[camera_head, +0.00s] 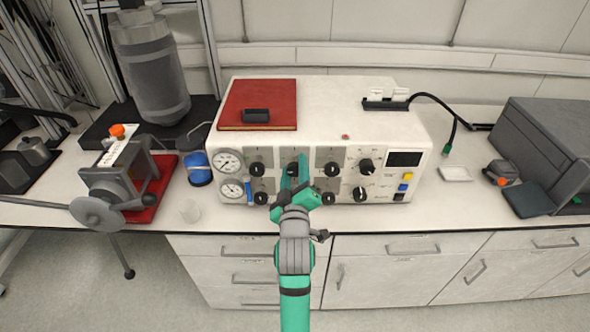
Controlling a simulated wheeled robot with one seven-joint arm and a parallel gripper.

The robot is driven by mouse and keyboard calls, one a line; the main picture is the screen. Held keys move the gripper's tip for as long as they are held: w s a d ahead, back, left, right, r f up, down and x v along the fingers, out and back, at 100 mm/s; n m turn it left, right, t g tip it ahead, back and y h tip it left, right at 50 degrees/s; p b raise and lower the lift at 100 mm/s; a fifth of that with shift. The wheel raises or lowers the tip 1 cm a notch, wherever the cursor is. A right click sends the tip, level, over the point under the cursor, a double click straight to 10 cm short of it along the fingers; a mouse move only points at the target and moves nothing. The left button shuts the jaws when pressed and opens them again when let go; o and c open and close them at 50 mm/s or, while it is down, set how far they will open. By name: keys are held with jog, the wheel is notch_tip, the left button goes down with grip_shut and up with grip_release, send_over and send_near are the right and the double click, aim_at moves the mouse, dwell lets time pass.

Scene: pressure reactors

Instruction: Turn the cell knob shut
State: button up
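A white control box (408,125) stands on the bench with several black knobs on its front. Upper-row knobs include the far left one (257,168), the second one (293,168) beside my finger, the third one (330,168) and a larger one (367,165). Lower-row knobs show at left (260,198) and right (360,194). I cannot read which is the cell knob. My green gripper (297,180) is in front of the panel's middle columns and hides part of the lower row. Its finger opening and any contact with a knob cannot be made out.
Two gauges (230,162) sit at the panel's left. A white dish (456,174) and grey machine (545,140) are right.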

jog(key=c, duration=0.6)
jog(key=shift+m, duration=0.3)
jog(key=m, duration=0.3)
jog(key=shift+s+a+m, duration=0.1)
jog(key=shift+a+m, duration=0.05)
jog(key=shift+m, duration=0.15)
jog(key=m, duration=0.3)
jog(key=shift+m, duration=0.4)
jog(key=m, duration=0.5)
jog(key=shift+m, duration=2.4)
